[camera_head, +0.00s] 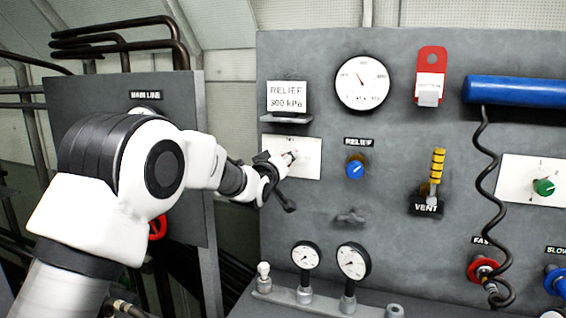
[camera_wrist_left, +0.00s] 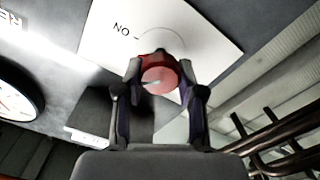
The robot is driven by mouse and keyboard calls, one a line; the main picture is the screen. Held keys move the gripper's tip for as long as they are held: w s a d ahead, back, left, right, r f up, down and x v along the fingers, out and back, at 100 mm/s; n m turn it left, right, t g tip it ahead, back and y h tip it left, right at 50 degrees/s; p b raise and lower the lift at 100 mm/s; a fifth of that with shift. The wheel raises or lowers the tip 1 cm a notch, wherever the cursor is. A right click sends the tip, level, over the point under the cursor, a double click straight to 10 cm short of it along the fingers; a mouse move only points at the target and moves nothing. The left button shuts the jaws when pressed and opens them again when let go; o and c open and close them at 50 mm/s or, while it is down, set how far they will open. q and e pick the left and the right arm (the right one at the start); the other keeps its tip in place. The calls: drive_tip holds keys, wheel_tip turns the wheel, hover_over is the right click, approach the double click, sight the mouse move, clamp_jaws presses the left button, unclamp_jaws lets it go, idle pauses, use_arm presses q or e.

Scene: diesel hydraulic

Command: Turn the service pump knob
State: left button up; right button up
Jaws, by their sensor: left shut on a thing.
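The knob (camera_wrist_left: 158,72) is red and round with a pale mark on its face. It sits on a white plate (camera_wrist_left: 210,38) with a printed arc and the word ON. In the head view the white plate (camera_head: 309,166) is at the left of the grey panel, and my gripper hides most of the knob. My left gripper (camera_head: 284,160) reaches in from the left. In the left wrist view its two fingers (camera_wrist_left: 160,82) are closed on either side of the knob. My right gripper is not in view.
Above the plate is a RELIEF 300 kPa card (camera_head: 287,97) on a small ledge. A large gauge (camera_head: 362,83), a blue relief knob (camera_head: 355,169) and a yellow-striped vent lever (camera_head: 436,168) are to the right. Dark pipes (camera_head: 120,40) run at the upper left.

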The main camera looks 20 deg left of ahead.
use_arm(q)
drive_tip(key=n, duration=0.4)
drive_tip(key=shift+f+n, duration=0.15)
drive_tip(key=shift+n, duration=0.15)
drive_tip(key=n, duration=0.4)
drive_tip(key=shift+n+b, duration=0.3)
drive_tip(key=o, duration=1.1)
drive_tip(key=shift+w, duration=0.1)
drive_tip(key=shift+o, duration=0.3)
drive_tip(key=shift+w+d+f, duration=0.1)
drive_tip(key=shift+w+d, duration=0.15)
drive_tip(key=shift+s+a, duration=0.2)
drive_tip(key=shift+s, duration=0.25)
drive_tip(key=s, duration=1.1)
